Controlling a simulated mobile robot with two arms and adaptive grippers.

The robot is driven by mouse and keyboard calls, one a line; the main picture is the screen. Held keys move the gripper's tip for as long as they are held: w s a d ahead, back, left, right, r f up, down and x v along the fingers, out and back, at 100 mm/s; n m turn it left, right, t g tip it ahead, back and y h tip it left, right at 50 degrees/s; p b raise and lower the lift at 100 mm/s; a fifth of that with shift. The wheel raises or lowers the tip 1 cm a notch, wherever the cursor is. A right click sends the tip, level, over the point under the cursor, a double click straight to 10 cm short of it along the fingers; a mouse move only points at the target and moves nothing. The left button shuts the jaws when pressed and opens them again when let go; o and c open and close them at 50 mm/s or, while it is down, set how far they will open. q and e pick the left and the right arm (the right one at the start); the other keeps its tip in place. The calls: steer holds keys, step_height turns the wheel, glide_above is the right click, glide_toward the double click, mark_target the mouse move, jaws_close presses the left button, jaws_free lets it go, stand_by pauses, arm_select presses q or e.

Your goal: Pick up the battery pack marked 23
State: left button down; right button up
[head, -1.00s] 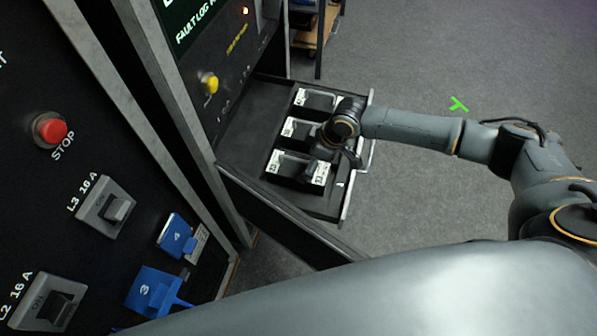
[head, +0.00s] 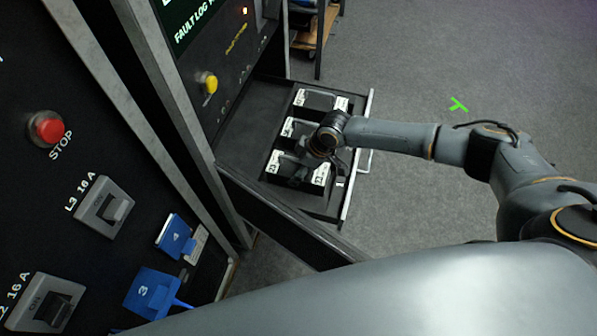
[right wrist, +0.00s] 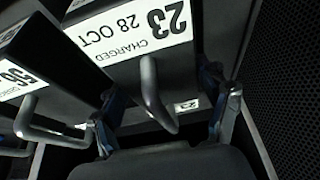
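The battery pack marked 23 (right wrist: 150,30) shows its white label upside down in the right wrist view, reading "23" and "CHARGED 28 OCT". It has a grey handle (right wrist: 152,90). In the head view this appears to be the nearest pack (head: 318,176) in the open drawer. My right gripper (head: 306,162) is over it, covering part of it. In the right wrist view my right gripper (right wrist: 165,118) is open, with one finger on each side of the handle; contact with the handle cannot be told. My left gripper is out of view.
The pack marked 56 (right wrist: 22,75) stands beside it with its own handle. A panel with a red stop button (head: 47,128) and blue-tagged switches (head: 152,292) stands left. Grey floor lies clear at right.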

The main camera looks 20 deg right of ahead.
steer(key=c, duration=0.7)
steer(key=shift+w+r, duration=0.1)
steer(key=shift+c, duration=0.2)
steer(key=shift+r, duration=0.1)
